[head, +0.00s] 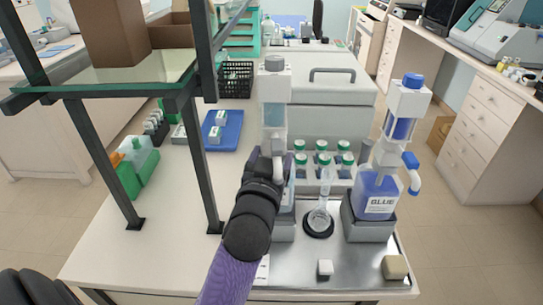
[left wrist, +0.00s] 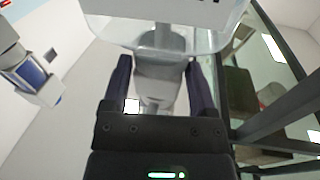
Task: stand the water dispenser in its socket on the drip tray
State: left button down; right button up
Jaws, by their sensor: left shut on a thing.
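The water dispenser (head: 273,112), with a grey cap and a clear upper chamber, is upright above the left part of the metal drip tray (head: 345,273). My left gripper (head: 268,165) is shut on its narrow part. In the left wrist view the two fingers (left wrist: 160,90) flank the dispenser's pale body (left wrist: 163,50). A grey socket (head: 285,230) shows below the dispenser, partly behind my arm. My arm hides most of the lower bottle, so I cannot tell whether its base is in the socket. My right gripper is not in view.
The blue dispenser (head: 377,190) stands in the right socket (head: 366,228). A flask (head: 319,218) stands between the sockets, with green-capped bottles (head: 322,165) behind. Small blocks (head: 395,267) lie on the tray's front. A dark-framed shelf (head: 105,165) rises at the left.

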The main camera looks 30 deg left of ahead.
pick_arm(q)
jog(key=shift+f, duration=0.2)
dwell(0.4)
jog(key=shift+f, duration=0.4)
jog(key=shift+f, duration=0.25)
grip_release()
jog(key=shift+f, duration=0.1)
